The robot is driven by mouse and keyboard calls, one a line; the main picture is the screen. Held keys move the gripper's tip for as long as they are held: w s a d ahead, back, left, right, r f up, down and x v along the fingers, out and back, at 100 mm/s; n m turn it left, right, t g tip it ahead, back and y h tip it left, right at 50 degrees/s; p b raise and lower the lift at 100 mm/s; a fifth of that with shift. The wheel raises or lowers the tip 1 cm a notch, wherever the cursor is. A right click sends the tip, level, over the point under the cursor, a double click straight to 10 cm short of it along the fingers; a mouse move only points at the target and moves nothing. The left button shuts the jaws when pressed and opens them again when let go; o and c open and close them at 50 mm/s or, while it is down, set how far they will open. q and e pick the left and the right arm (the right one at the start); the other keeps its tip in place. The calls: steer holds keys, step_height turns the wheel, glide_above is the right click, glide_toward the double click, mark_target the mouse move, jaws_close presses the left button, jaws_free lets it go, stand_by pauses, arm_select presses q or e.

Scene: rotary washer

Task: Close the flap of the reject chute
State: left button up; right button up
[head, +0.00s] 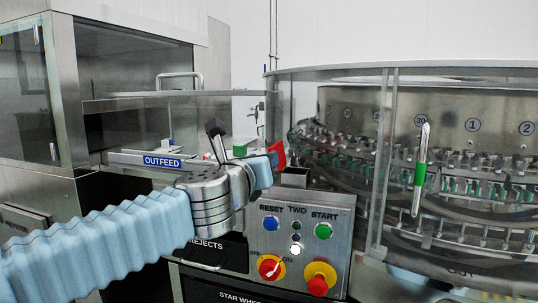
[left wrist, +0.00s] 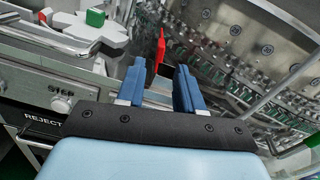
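A red flap (head: 277,154) stands raised beside a small open-topped metal box (head: 294,176), which looks like the reject chute. My left gripper (head: 266,168) is right at the flap in the head view, with its blue fingers just left of and below it. In the left wrist view the red flap (left wrist: 160,48) shows upright beyond the gap between the two blue fingers (left wrist: 159,80). The fingers are apart with nothing between them. I cannot tell whether they touch the flap. The flap's lower edge is partly hidden. My right gripper is not in view.
A control panel (head: 313,235) with coloured buttons and a red-yellow rotary switch sits below the gripper. A clear guard (head: 385,160) encloses the rotary washer at the right; a green-white door handle (head: 421,170) is on it. The outfeed (head: 163,161) lies at the left.

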arm_select(q)
steer(key=x, duration=0.5)
steer(key=shift+w+d+p, duration=0.1)
steer(key=shift+w+p, duration=0.1)
steer(key=shift+p, duration=0.15)
jaws_close()
